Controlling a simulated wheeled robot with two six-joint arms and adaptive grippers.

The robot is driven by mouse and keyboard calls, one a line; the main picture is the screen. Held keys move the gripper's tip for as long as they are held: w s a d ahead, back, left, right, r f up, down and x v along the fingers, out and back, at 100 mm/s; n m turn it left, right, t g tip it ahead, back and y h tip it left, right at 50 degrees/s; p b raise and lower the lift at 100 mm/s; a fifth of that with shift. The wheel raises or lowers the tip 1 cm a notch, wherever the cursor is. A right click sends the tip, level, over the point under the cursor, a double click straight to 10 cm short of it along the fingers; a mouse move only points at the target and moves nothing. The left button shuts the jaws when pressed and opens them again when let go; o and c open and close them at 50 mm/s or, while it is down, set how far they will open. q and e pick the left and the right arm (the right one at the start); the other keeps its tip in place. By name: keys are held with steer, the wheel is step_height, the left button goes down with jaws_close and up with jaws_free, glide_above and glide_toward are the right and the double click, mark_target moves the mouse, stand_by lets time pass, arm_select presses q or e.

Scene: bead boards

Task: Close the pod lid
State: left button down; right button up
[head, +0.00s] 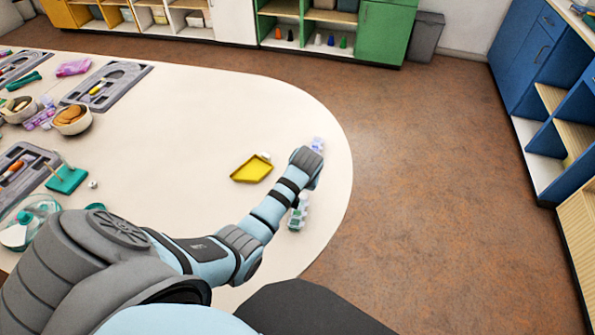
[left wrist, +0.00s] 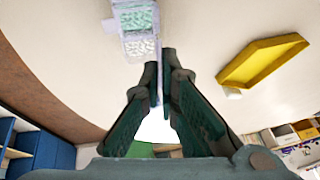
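A row of small pods (head: 298,210) with green contents stands near the right edge of the table, partly hidden behind my left arm. In the left wrist view a pod (left wrist: 140,42) holding teal and clear pieces is just beyond my left fingertips. A thin pale lavender lid (left wrist: 157,55) shows nearly edge-on beside it. My left gripper (left wrist: 159,65) has its fingers almost together, with the thin lid between them. In the head view the gripper itself is hidden by my wrist. A pale lavender piece (head: 317,145) shows just past the wrist. My right gripper is out of view.
A yellow tray (head: 251,169) lies left of my wrist, with a small white piece at its corner; it also shows in the left wrist view (left wrist: 262,62). Grey trays (head: 107,82), bowls and craft items stand far left. The table between is clear.

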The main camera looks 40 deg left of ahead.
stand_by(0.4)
arm_select(q)
steer(key=c, duration=1.8)
jaws_free()
steer(key=shift+c, duration=0.2)
steer(key=v, duration=1.2)
